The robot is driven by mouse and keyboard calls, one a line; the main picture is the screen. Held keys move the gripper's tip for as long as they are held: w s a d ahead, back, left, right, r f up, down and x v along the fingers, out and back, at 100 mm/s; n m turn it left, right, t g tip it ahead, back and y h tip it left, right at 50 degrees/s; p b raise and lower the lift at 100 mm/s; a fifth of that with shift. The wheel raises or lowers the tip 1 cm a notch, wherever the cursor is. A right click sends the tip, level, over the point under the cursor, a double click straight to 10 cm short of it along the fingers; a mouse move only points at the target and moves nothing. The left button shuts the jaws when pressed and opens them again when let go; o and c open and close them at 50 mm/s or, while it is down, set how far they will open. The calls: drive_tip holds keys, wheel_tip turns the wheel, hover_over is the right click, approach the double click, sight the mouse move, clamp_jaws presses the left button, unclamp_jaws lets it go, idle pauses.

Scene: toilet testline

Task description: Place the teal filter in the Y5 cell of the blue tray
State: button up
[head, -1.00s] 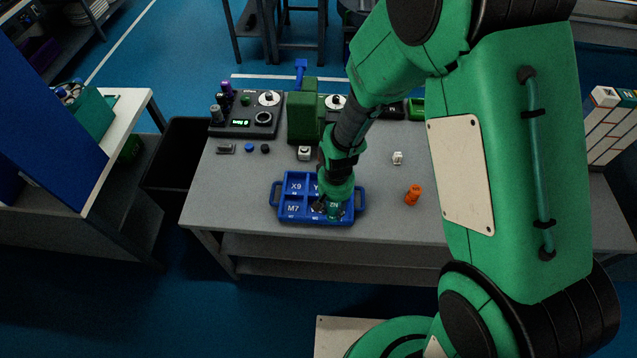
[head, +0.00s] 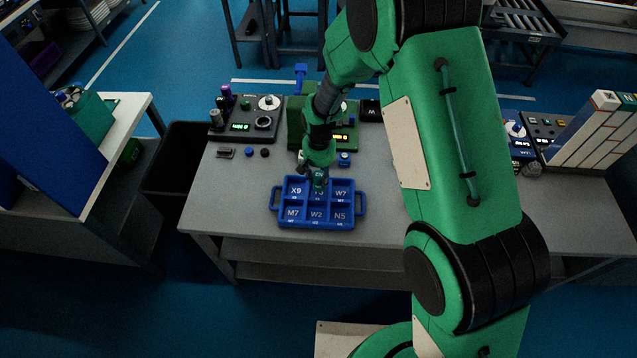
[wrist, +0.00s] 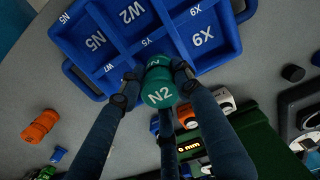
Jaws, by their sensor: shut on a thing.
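The blue tray (head: 361,205) has six labelled cells in two rows. The far row reads X9, a partly covered middle cell, and W?; the near row reads M7, W2, N5. The Y5 label shows in the wrist view on the tray (wrist: 206,70) beside that middle cell. My gripper (head: 319,183) is shut on the teal filter (wrist: 159,93), which is marked N2. The filter is at the far side of the Y5 cell and covers part of it. I cannot tell whether its lower end is above or inside the cell.
An orange filter (wrist: 40,125) lies on the table beside the tray. A white part (wrist: 224,98) and a green fixture (wrist: 250,140) are close behind the gripper. A control panel (head: 243,118) stands at the back left. The table left of the tray is clear.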

sight(318, 183)
drive_tip(key=shift+w+a, duration=0.1)
drive_tip(key=shift+w, duration=0.15)
drive_tip(key=shift+f, duration=1.75)
drive_tip(key=shift+f+b, duration=0.15)
drive_tip(key=shift+b, duration=0.15)
drive_tip(key=o, duration=1.2)
drive_tip(key=shift+r+p, duration=0.7)
drive_tip(key=shift+r, duration=5.45)
